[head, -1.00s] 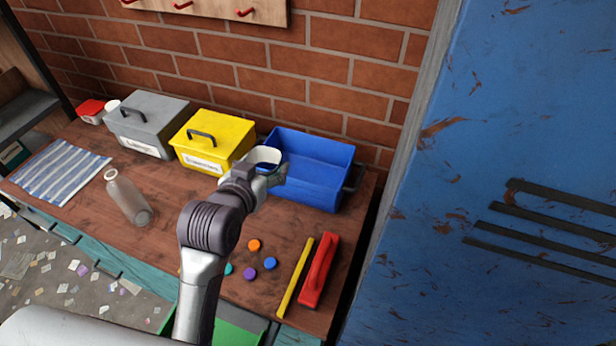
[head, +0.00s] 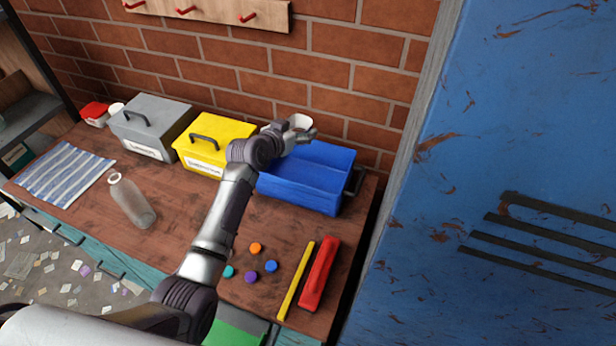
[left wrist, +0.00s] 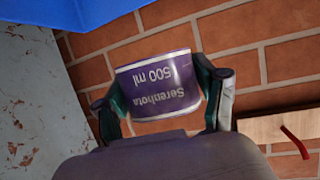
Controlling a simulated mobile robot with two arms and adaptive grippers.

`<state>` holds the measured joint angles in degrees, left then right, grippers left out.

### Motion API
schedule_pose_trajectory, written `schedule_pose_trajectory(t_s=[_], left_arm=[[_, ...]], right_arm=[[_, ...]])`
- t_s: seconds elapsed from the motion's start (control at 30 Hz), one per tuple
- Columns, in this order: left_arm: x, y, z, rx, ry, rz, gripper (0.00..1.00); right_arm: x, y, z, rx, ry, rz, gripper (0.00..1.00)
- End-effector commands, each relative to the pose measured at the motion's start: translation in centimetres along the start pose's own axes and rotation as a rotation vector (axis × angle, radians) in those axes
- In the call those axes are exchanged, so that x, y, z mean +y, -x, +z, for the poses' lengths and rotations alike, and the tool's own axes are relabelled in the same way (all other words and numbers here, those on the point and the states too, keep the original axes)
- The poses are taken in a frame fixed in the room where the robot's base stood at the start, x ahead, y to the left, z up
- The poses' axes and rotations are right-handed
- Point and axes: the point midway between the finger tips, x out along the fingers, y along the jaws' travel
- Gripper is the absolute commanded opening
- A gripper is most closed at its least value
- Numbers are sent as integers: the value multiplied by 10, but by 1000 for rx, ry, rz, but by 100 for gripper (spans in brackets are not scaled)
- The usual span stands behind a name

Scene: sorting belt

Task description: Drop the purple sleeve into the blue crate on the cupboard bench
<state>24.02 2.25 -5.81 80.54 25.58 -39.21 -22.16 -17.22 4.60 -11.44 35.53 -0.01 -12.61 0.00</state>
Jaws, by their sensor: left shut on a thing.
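My left gripper (head: 303,134) is above the back left part of the blue crate (head: 332,205), which stands open at the right end of the bench. In the left wrist view the gripper (left wrist: 165,105) is shut on the purple sleeve (left wrist: 160,88), which has white edges and reads "Serenhota 500 ml" upside down. In the head view the held thing shows only as a small white rounded shape (head: 299,121) at the fingers. A blue edge of the crate (left wrist: 90,10) shows at the top of the left wrist view. My right gripper is not in view.
A yellow box (head: 225,130) and a grey box (head: 155,115), both lidded, stand left of the crate. A clear bottle (head: 132,203), several coloured caps (head: 251,277), a yellow strip (head: 295,280) and a red tool (head: 319,275) lie in front. A brick wall (head: 240,70) stands behind.

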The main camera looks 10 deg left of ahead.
Motion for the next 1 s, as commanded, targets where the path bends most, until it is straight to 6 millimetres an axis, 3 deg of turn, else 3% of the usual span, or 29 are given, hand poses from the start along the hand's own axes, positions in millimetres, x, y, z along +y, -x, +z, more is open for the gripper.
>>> schedule_pose_trajectory(t_s=[0.4,0.73,0.77,0.8,0.9,1.0], left_arm=[[1,-19,47,-2,2,0,48],[0,-19,48,-2,1,0,48],[0,-19,48,-2,1,0,74],[0,-19,48,-2,1,0,81],[1,-19,48,-2,1,0,97],[1,-19,48,-2,1,0,100]], right_arm=[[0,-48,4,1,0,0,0],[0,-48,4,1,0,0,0],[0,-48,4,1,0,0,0],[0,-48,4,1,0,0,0],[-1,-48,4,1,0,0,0],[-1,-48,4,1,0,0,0]])
